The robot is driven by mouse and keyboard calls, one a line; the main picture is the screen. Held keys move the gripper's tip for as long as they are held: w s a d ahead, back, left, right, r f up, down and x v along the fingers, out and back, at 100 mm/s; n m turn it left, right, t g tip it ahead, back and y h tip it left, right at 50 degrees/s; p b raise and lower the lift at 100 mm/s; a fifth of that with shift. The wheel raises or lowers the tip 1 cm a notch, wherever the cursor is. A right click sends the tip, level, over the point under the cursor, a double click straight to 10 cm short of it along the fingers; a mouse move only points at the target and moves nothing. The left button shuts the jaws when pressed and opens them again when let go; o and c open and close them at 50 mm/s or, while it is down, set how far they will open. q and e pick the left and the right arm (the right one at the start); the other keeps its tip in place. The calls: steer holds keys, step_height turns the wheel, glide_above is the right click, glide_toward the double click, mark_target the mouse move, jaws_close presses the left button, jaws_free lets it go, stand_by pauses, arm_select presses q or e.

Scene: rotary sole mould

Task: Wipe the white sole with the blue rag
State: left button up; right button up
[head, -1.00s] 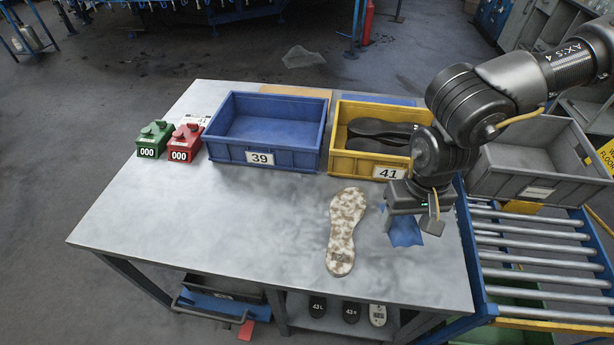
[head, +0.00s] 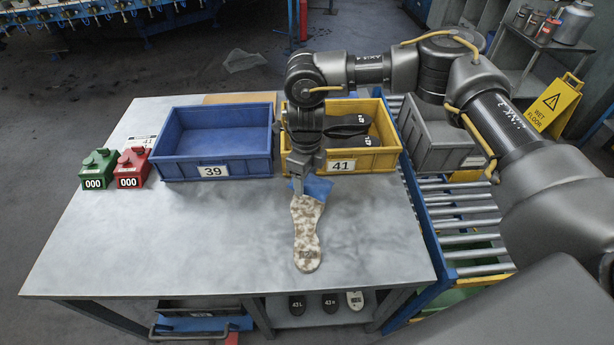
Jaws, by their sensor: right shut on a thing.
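The white sole (head: 307,238) lies flat on the grey table, its toe end toward the bins and its heel toward the front edge. Brown smudges cover it. My right gripper (head: 298,186) points down over the toe end and is shut on the blue rag (head: 318,188). The rag hangs at the toe end and hides part of it. I cannot tell whether the rag presses on the sole. My left gripper is not in view.
A blue bin (head: 213,143) marked 39 and a yellow bin (head: 391,158) marked 41 with dark soles stand behind. Green (head: 98,169) and red (head: 132,167) counters sit at the left. A roller conveyor (head: 461,212) is at the right. The table's front left is clear.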

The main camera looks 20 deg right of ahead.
steer(key=f+m, duration=0.1)
steer(key=m, duration=0.2)
steer(key=w+f+m, duration=0.1)
steer(key=m, duration=0.2)
steer(key=w+f+m, duration=0.1)
steer(key=m, duration=0.2)
steer(key=shift+d+p, duration=0.3)
steer(key=m, duration=0.1)
steer(key=f+m, duration=0.1)
steer(key=m, duration=0.2)
steer(key=shift+w+d+f, duration=0.1)
steer(key=shift+d+f, duration=0.05)
steer(key=shift+d, duration=0.1)
steer(key=shift+f, duration=0.1)
